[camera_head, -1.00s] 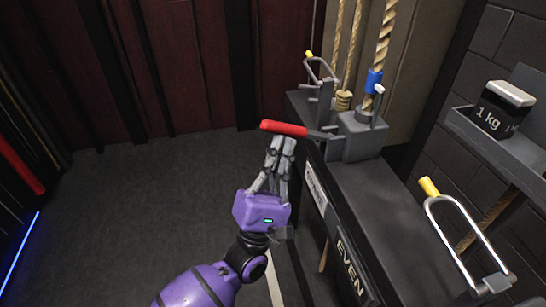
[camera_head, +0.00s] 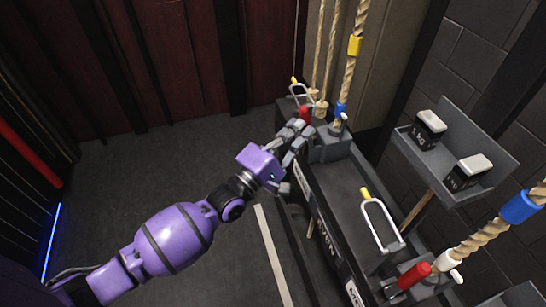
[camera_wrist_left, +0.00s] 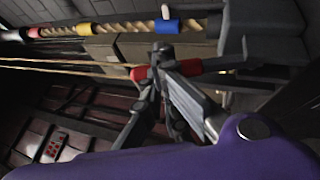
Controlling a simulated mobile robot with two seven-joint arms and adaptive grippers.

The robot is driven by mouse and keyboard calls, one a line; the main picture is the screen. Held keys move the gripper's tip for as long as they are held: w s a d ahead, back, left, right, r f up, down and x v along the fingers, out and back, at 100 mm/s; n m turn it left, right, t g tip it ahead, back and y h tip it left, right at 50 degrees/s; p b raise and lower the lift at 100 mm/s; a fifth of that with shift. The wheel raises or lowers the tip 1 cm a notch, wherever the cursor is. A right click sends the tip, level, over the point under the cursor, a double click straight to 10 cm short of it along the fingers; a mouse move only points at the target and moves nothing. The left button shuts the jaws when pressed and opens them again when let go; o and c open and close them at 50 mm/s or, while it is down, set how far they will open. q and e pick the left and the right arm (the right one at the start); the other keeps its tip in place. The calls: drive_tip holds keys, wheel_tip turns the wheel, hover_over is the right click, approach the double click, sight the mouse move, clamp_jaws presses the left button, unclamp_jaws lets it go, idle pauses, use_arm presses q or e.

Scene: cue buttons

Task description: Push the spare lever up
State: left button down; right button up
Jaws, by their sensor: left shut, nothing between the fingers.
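A lever with a red handle (camera_head: 304,113) is on the far part of the dark bench, by a grey block (camera_head: 328,146). Its handle looks raised, though the fingers hide part of it. The red handle (camera_wrist_left: 187,68) also crosses the left wrist view, behind the fingers. My left gripper (camera_head: 303,128) is shut and empty, with its fingertips right at the handle; I cannot tell whether they touch. A second red-handled lever (camera_head: 413,275) is on the near end of the bench. One label reads EVEN; the label nearest the far lever is too small to read.
Ropes with a yellow band (camera_head: 355,45) and a blue band (camera_head: 341,109) rise behind the bench. A wire loop with a yellow tip (camera_head: 380,220) stands on the bench. A grey shelf (camera_head: 480,140) holds 1 kg weights on the right. The floor at left is clear.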

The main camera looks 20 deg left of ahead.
use_arm(q)
drive_tip(key=shift+w+d+r, duration=0.3)
drive_tip(key=shift+w+d, duration=0.1)
drive_tip(key=shift+d, duration=0.15)
drive_tip(key=shift+w+d+r, duration=0.25)
drive_tip(key=shift+w+d, duration=0.1)
drive_tip(key=shift+d, duration=0.15)
use_arm(e)
drive_tip(key=shift+s+d+r, duration=0.1)
drive_tip(key=shift+s+r, duration=0.1)
drive_tip(key=shift+s, duration=0.15)
drive_tip(key=shift+w+r, duration=0.1)
drive_tip(key=shift+w, duration=0.05)
use_arm(q)
drive_tip(key=shift+s+p, duration=0.15)
drive_tip(key=shift+p, duration=0.15)
